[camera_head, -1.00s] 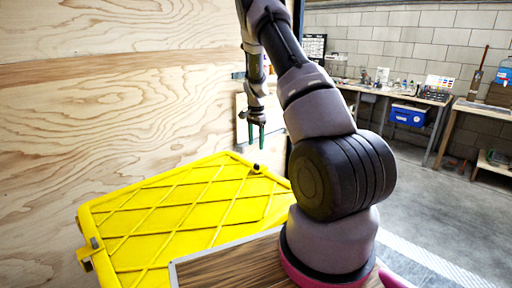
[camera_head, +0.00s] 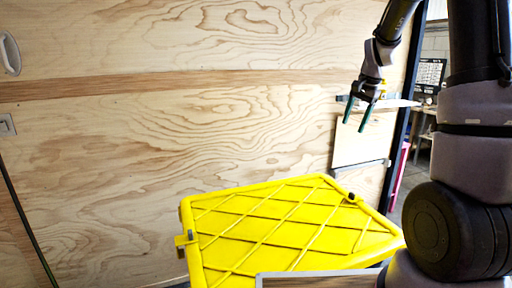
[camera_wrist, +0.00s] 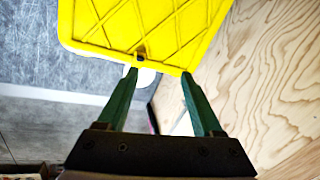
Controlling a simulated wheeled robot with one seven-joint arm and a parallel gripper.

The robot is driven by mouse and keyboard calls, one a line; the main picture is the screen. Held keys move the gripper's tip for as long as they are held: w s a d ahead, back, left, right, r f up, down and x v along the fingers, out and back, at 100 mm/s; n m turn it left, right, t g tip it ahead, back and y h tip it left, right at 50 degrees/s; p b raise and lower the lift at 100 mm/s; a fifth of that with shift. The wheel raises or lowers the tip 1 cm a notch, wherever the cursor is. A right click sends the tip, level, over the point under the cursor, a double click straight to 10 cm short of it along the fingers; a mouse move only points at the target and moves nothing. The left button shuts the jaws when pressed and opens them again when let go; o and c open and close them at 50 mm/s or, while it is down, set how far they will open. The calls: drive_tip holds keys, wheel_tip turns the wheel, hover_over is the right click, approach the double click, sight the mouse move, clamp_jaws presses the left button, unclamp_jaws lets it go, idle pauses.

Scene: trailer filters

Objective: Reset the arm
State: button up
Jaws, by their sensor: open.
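My gripper (camera_head: 359,115) has two green fingers. In the head view it hangs at the upper right, pointing down, in front of the plywood wall and above the far right corner of a yellow lid (camera_head: 290,225). The fingers are apart with nothing between them. In the wrist view the gripper (camera_wrist: 158,75) is also open, and the yellow lid (camera_wrist: 150,25) lies beyond the fingertips. My arm rises along the right side of the head view and bends down to the gripper.
A plywood wall (camera_head: 150,130) fills the left and back. A small panel with a shelf (camera_head: 360,150) is on the wall below the gripper. A dark vertical post (camera_head: 405,120) stands at the wall's right end. Grey floor (camera_wrist: 60,40) shows beside the lid in the wrist view.

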drive_tip(key=s+a+r+n+t, duration=0.25)
drive_tip(key=s+a+r, duration=0.25)
drive_tip(key=s+r, duration=0.6)
drive_tip(key=s+a+n+t, duration=0.1)
drive_tip(key=s+n, duration=0.1)
drive_tip(key=s, duration=0.6)
drive_tip(key=s+a+r+n, duration=0.1)
drive_tip(key=s+a+n, duration=0.1)
drive_tip(key=s, duration=0.6)
drive_tip(key=shift+s+a+r+t+y, duration=0.15)
drive_tip(key=shift+a+r+t+y, duration=0.1)
drive_tip(key=shift+t+y, duration=0.1)
